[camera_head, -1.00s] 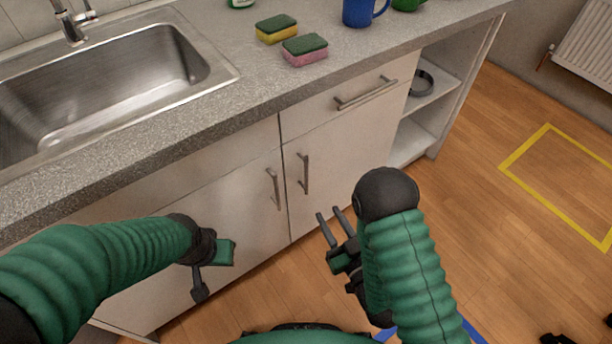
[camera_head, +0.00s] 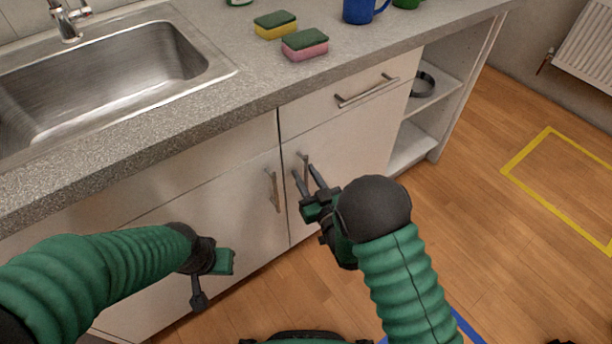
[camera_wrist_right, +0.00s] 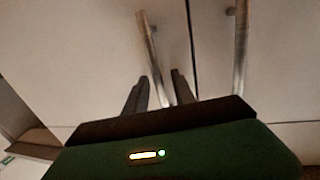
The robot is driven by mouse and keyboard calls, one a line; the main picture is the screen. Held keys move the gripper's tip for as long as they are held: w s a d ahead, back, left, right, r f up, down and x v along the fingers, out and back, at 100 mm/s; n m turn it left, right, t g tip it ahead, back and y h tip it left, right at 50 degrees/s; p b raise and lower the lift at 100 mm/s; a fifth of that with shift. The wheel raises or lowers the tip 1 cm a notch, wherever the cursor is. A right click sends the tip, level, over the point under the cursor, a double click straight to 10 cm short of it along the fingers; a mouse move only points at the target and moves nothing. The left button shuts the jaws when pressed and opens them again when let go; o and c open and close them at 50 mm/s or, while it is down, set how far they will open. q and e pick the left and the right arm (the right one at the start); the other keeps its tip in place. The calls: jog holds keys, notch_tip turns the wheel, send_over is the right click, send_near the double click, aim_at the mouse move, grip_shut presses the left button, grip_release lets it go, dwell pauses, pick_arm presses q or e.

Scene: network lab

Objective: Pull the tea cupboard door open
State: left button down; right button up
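Two pale cupboard doors meet below the counter: the left door (camera_head: 215,225) and the right door (camera_head: 350,150). Both look shut; I cannot tell which is the tea cupboard. The left door handle (camera_head: 273,190) and right door handle (camera_head: 304,160) are upright metal bars beside the seam. My right gripper (camera_head: 307,178) is open at the right door handle, its fingers partly covering it. In the right wrist view, this handle (camera_wrist_right: 149,50) runs down between the two open fingers (camera_wrist_right: 158,88); contact is unclear. My left gripper (camera_head: 212,275) hangs before the left door, its fingers unclear.
A drawer (camera_head: 335,97) with a bar handle sits above the right door. Open shelves (camera_head: 415,140) stand to its right. The grey counter (camera_head: 225,115) overhangs the doors and carries a sink, sponges and mugs.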

grip_shut()
dwell(1.2)
